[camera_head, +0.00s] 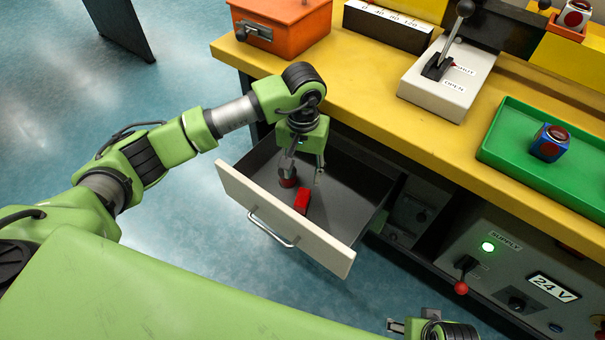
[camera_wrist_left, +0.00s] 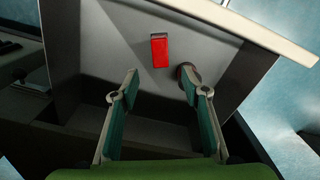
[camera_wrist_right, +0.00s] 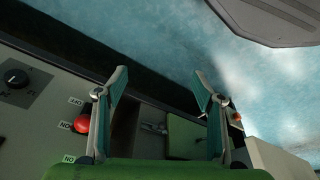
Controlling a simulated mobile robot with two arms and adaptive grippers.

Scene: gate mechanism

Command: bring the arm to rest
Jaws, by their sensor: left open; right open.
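My left gripper (camera_head: 303,172) is over the open drawer (camera_head: 345,200), fingers pointing down into it. In the left wrist view its fingers (camera_wrist_left: 160,110) are spread apart with nothing between them. A red block (camera_head: 302,201) lies on the drawer floor, apart from the fingers; it also shows in the left wrist view (camera_wrist_left: 160,50). A round red-and-dark object (camera_head: 288,177) is beside it, partly hidden by a finger. My right gripper (camera_head: 405,325) is low at the bottom edge, mostly cut off. In the right wrist view its fingers (camera_wrist_right: 160,110) are apart and empty.
The yellow bench (camera_head: 372,80) carries an orange box (camera_head: 290,28), a lever on a white base (camera_head: 447,85) and a green tray (camera_head: 505,150) with a blue-and-red cube (camera_head: 549,143). Below is a 24 V panel (camera_head: 515,260) with a red-knobbed lever (camera_head: 462,287).

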